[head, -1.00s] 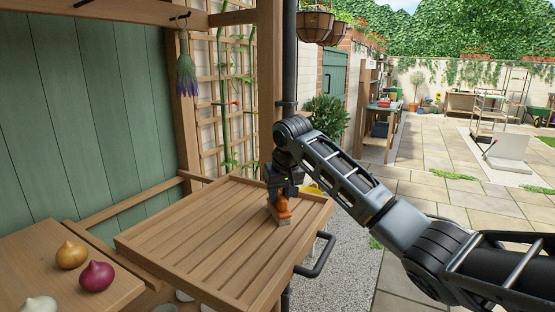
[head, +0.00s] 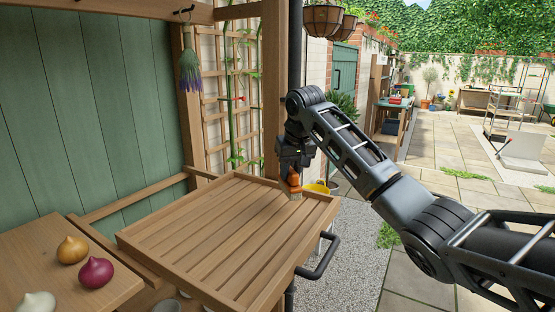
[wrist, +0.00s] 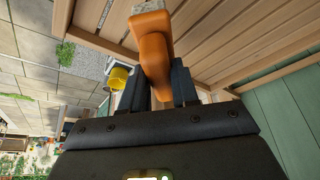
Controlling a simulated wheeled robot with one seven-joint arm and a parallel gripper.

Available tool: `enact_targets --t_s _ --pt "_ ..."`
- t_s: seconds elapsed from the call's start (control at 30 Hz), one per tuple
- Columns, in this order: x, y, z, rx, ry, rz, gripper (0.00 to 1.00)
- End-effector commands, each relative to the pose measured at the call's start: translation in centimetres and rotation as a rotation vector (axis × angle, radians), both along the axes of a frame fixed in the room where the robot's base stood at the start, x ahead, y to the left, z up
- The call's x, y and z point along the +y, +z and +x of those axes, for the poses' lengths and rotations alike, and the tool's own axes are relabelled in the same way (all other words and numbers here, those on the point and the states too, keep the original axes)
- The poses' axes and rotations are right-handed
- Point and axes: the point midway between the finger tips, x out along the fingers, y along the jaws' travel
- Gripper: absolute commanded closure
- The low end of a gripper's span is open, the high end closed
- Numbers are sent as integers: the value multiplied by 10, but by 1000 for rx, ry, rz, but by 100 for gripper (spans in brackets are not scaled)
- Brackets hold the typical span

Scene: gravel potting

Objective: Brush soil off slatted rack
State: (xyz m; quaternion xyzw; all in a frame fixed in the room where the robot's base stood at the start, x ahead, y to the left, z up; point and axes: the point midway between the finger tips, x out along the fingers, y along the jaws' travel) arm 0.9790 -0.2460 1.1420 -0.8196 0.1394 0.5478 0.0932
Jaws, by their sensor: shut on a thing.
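The slatted wooden rack (head: 222,245) lies flat, its slats running away from me inside a raised rim. I can make out no soil on its slats. My gripper (head: 294,171) is above the rack's far right corner, shut on the orange handle of a brush (head: 294,183). The pale bristles point down beside the rim; I cannot tell if they touch. In the wrist view, the brush handle (wrist: 154,52) sits between the two dark fingers of my gripper (wrist: 158,90), with rack slats (wrist: 215,40) behind.
A wooden shelf at lower left holds a yellow onion (head: 72,250), a red onion (head: 95,272) and a white bulb (head: 36,302). A black handle (head: 320,258) sticks out from the rack's right side. A yellow bucket (head: 317,187) stands beyond the corner. Lavender (head: 190,70) hangs above.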

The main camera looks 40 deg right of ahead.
Motion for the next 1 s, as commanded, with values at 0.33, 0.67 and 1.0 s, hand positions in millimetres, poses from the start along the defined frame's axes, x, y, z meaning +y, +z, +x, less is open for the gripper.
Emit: enact_targets --t_s 0.33,0.67,1.0 --pt "-1 26 5 -1 1 0 100" --pt "-1 27 5 0 1 0 100" --pt "-1 27 5 0 1 0 100"
